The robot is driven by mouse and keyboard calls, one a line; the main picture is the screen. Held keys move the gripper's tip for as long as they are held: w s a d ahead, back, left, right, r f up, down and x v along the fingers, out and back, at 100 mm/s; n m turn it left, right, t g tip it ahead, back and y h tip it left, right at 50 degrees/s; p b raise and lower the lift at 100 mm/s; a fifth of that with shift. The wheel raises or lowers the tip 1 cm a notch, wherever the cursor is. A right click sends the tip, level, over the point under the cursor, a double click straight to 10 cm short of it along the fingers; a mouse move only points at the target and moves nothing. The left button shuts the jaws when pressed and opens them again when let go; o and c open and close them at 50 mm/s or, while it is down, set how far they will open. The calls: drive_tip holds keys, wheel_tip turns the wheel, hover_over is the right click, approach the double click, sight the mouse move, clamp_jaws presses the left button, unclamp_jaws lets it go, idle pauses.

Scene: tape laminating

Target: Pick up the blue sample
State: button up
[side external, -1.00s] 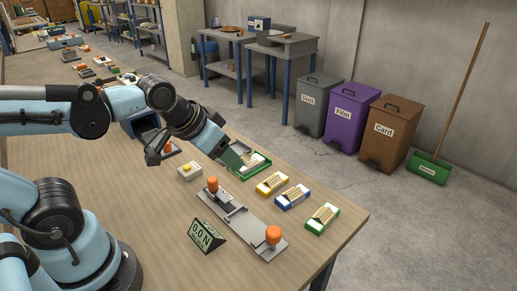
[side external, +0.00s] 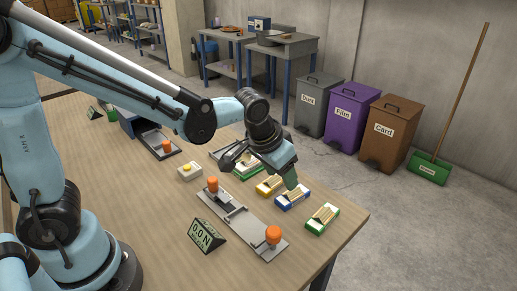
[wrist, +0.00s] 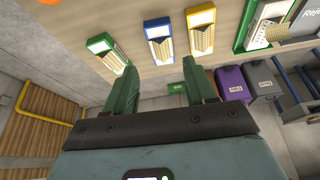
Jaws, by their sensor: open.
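The blue sample, a blue-edged box with beige strips on top, (side external: 286,204) lies on the table between a yellow one (side external: 267,187) and a green one (side external: 322,219). In the wrist view the blue sample (wrist: 158,33) is just ahead of the gap between my fingertips, apart from them, with the green sample (wrist: 108,48) to its left and the yellow one (wrist: 200,27) to its right. My gripper (wrist: 160,64) is open and empty. In the side view my gripper (side external: 289,177) is over the blue sample and hides part of its far side.
A grey fixture with orange knobs (side external: 240,224) and a force display (side external: 205,236) lie in front of the samples. A green-edged tray (side external: 247,174) lies beyond the yellow sample. The table's right edge is close; bins stand on the floor beyond.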

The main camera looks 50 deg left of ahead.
sight(287, 194)
drive_tip(key=shift+s+x, duration=0.15)
drive_tip(key=shift+x, duration=2)
drive_tip(key=shift+s+x, duration=0.2)
drive_tip(key=shift+x, duration=1.95)
drive_tip(key=shift+a+f, duration=0.15)
drive_tip(key=c, duration=0.8)
drive_tip(key=shift+c, duration=0.2)
